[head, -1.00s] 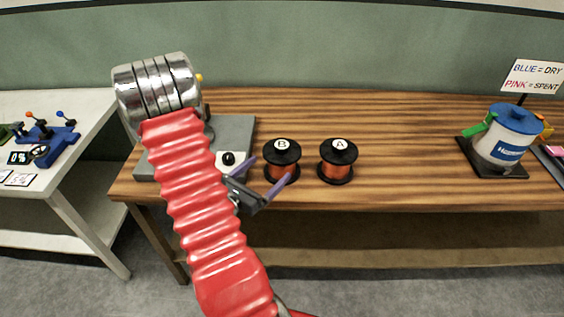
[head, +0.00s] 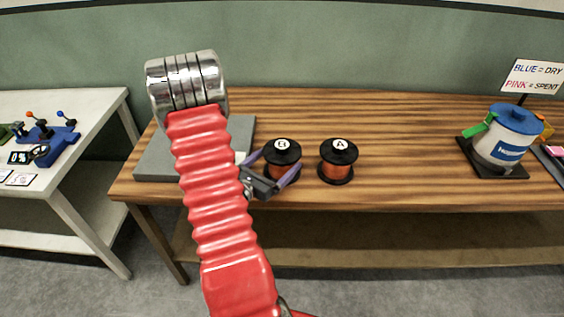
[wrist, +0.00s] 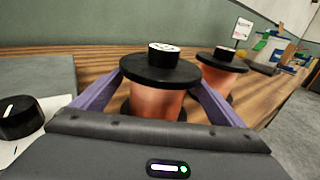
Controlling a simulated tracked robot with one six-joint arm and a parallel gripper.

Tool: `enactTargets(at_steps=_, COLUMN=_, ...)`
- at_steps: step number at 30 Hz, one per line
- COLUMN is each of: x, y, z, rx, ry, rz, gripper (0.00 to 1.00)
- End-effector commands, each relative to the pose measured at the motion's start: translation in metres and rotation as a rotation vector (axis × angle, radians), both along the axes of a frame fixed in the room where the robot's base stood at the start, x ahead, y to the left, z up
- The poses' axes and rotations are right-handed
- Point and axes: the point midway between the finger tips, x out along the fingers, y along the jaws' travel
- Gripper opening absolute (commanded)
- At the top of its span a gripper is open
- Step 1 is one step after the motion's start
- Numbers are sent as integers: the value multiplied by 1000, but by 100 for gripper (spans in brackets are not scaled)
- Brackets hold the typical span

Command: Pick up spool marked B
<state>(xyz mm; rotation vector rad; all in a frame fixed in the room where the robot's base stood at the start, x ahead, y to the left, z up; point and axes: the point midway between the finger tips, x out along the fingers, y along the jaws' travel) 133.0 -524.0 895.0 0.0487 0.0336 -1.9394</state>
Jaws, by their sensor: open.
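The spool marked B (head: 282,152) stands upright on the wooden table, with black flanges and copper-coloured winding. The spool marked A (head: 338,158) stands upright just to its right. My gripper (head: 273,168) is open at spool B, with its purple fingers on either side of it. In the wrist view spool B (wrist: 158,98) stands between the two spread fingers of my gripper (wrist: 165,100), and its lower part is hidden by the gripper body. Spool A (wrist: 220,72) shows behind it to the right.
A grey plate (head: 157,160) lies left on the wooden table (head: 420,150), partly behind my arm. A black knob (wrist: 18,117) is close at the wrist view's left. A blue-lidded container (head: 507,135) stands at the right. A white table (head: 88,115) is at the left.

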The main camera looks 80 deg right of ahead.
Motion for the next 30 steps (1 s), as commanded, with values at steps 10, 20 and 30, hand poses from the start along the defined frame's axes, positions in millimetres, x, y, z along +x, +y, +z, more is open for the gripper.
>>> enactTargets(at_steps=10, x=-10, y=-27, z=-1, rx=0, ry=0, rz=0, gripper=92)
enactTargets(at_steps=20, x=-10, y=-27, z=-1, rx=0, ry=0, rz=0, gripper=92)
enactTargets(at_steps=30, x=-10, y=-27, z=-1, rx=0, ry=0, rz=0, gripper=80)
